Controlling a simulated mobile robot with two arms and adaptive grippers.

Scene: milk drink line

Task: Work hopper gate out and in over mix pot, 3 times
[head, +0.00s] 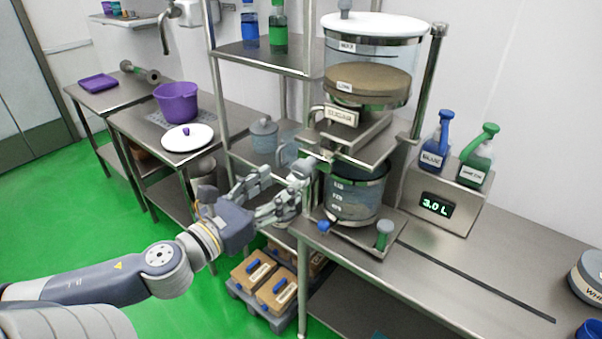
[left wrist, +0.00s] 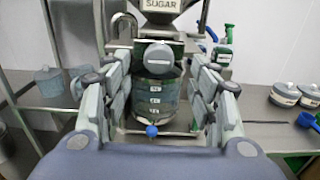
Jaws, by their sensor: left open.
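The clear hopper (head: 372,55) with a white lid stands over the metal bench, brown sugar at its LOW mark. Its SUGAR label (head: 342,116) also shows in the left wrist view (left wrist: 161,4). Below is the gate's grey round knob (left wrist: 158,55), facing me. The mix pot (head: 356,193), see-through with level marks, stands upright under the hopper; it also shows in the left wrist view (left wrist: 155,95). My left gripper (head: 283,178) is open in front of the hopper, its fingers spread to either side of the knob, not closed on it. My right gripper is not in view.
A scale display (head: 436,206) reads 3.0 L, with blue and green bottles (head: 476,164) above it. Shelving (head: 270,58) stands left of the hopper. The bench (head: 450,270) is mostly clear at front right.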

